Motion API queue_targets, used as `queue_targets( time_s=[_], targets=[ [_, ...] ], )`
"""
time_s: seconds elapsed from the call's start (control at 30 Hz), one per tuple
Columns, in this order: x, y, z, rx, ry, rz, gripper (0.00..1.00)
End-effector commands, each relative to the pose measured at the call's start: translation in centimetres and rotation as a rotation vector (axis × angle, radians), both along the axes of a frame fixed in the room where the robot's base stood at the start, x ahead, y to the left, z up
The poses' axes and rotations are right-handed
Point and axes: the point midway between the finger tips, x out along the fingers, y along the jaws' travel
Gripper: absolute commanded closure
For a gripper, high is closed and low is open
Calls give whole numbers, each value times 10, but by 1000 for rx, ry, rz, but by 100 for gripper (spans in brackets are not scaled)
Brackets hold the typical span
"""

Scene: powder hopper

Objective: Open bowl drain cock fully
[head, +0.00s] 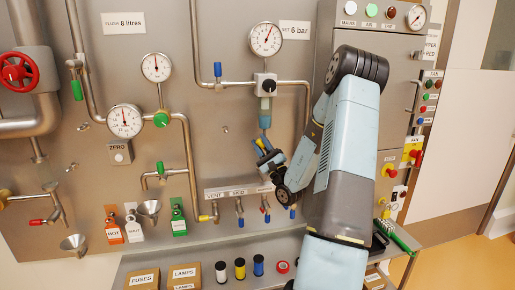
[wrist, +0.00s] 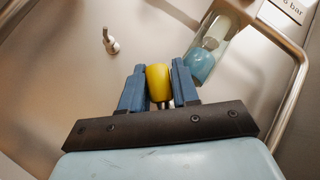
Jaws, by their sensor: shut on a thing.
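The filter bowl (head: 265,108), clear with a blue lower part, hangs below the regulator under the 6 bar gauge. It also shows in the wrist view (wrist: 208,55), at the upper right. A yellow handle (wrist: 158,84), which looks like the drain cock's lever, sits between the two blue fingers of my gripper (wrist: 160,90). The fingers press on it from both sides. In the head view my gripper (head: 264,150) is just below the bowl, and only a bit of yellow shows there. The cock's body and the joint to the bowl are hidden, so I cannot tell its angle.
A pipe (wrist: 295,85) bends down to the right of the bowl. A small metal peg (wrist: 111,40) sticks out of the panel at the left. Below are a labelled rail (head: 238,191) with small cocks and a shelf with boxes (head: 187,275) and coloured reels.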

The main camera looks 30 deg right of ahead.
Motion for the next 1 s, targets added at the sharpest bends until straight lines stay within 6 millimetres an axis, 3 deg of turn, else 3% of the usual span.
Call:
queue_targets(
  time_s=[0.6, 1.0],
  targets=[
    [-7, -25, 7, 523, -144, -9, 100],
    [-9, -31, 9, 681, -190, -7, 100]
  ],
)
